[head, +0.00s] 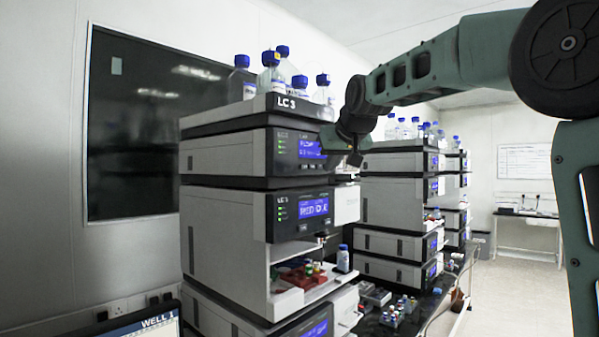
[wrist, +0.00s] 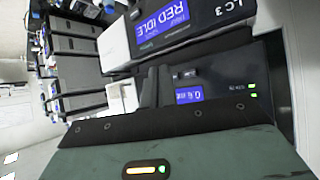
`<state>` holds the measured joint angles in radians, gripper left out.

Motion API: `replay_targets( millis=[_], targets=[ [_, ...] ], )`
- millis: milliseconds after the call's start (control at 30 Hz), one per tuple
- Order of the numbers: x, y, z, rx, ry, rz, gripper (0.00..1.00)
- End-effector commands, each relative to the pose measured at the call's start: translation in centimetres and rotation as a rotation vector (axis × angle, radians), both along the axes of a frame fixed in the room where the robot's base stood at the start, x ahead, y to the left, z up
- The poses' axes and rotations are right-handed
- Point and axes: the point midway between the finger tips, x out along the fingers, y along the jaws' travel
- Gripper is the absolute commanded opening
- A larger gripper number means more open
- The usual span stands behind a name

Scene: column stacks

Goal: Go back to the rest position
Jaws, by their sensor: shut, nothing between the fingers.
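My gripper (head: 355,159) is raised in front of the LC 3 column stack (head: 225,155), beside its upper display module, in the head view. It holds nothing, and its fingers are small and dark there. In the wrist view the dark gripper body crosses the lower part, with its fingers (wrist: 150,87) pointing at the stack. The stack's front shows two blue screens; the lower one (head: 313,207) is partly readable. I cannot tell the exact gap between the fingers and the stack front.
Blue-capped bottles (head: 270,75) stand on top of the stack. An open bay below holds a red rack (head: 303,277) and a small bottle (head: 343,259). More stacks (head: 395,205) stand behind. Vial racks (head: 393,312) sit on the bench. The floor (head: 510,295) at right is clear.

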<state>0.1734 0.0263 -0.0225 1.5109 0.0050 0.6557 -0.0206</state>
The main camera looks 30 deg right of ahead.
Motion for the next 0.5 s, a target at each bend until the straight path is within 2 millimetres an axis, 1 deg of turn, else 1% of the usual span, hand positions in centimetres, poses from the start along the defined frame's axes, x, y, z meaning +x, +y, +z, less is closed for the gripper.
replay_targets(
  millis=[200,267,367,467,500],
  targets=[
    [0.0,0.0,0.0,0.0,0.0,0.0,0.0],
    [0.0,0.5,-0.4,0.002,0.007,0.008,0.0],
    [-0.1,2.7,-2.4,0.014,0.041,0.046,0.0],
    [-0.8,6.8,-6.2,0.032,0.107,0.118,0.0],
    [-1.4,8.9,-8.1,0.039,0.142,0.154,0.0]
  ],
)
